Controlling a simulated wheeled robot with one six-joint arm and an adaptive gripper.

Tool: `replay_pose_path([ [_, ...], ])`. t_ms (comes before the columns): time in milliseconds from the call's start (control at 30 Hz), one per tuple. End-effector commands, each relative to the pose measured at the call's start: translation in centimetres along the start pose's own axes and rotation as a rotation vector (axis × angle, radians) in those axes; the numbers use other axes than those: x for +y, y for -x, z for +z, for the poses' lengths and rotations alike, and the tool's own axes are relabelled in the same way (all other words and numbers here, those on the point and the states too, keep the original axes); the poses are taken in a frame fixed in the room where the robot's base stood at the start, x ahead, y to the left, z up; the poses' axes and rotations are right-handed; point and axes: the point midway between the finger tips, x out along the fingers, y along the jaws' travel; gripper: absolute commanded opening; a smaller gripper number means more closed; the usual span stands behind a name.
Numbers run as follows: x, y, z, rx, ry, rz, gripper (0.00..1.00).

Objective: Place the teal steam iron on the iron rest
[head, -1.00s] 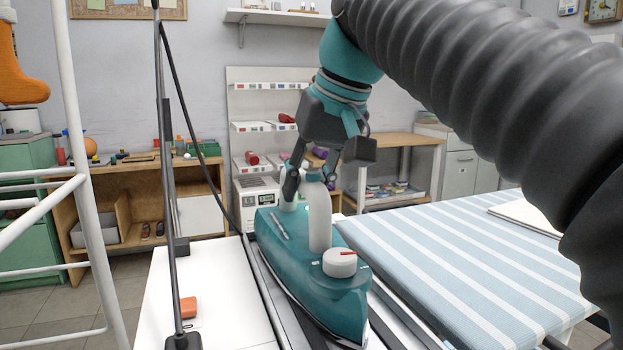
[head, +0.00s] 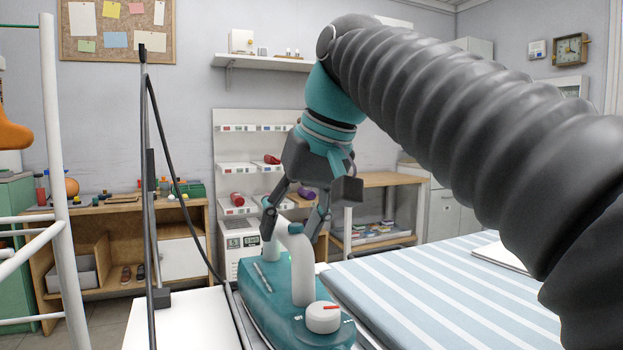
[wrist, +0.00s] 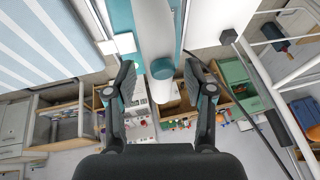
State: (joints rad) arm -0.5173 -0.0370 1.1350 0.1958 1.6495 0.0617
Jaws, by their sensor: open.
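The teal steam iron (head: 276,305) stands at the lower middle of the head view, with a pale handle (head: 301,262) and a white dial on top. Its base and whatever it stands on are mostly cut off by the bottom edge. My gripper (head: 293,232) is open, its fingers on either side of the handle's far end, with nothing clamped. In the wrist view the handle (wrist: 153,35) and its rounded end lie between the open fingers (wrist: 160,85), with gaps on both sides. The iron rest cannot be made out clearly beneath the iron.
A striped ironing board (head: 440,285) lies close on the right. A white surface (head: 185,320) is on the left, with a dark upright pole (head: 151,200) and hanging cord. A white rack (head: 45,200) stands at far left. Shelves (head: 115,225) line the back wall.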

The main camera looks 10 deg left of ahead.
Motion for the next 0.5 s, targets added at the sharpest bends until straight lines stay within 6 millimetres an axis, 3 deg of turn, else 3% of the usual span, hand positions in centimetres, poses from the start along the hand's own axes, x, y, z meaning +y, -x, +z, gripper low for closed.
replay_pose_path([
  [267, 0.0, 6.2, -0.2, 0.004, 0.000, 0.001, 0.54],
  [500, 0.0, 9.1, -0.1, 0.002, -0.001, 0.000, 0.54],
])
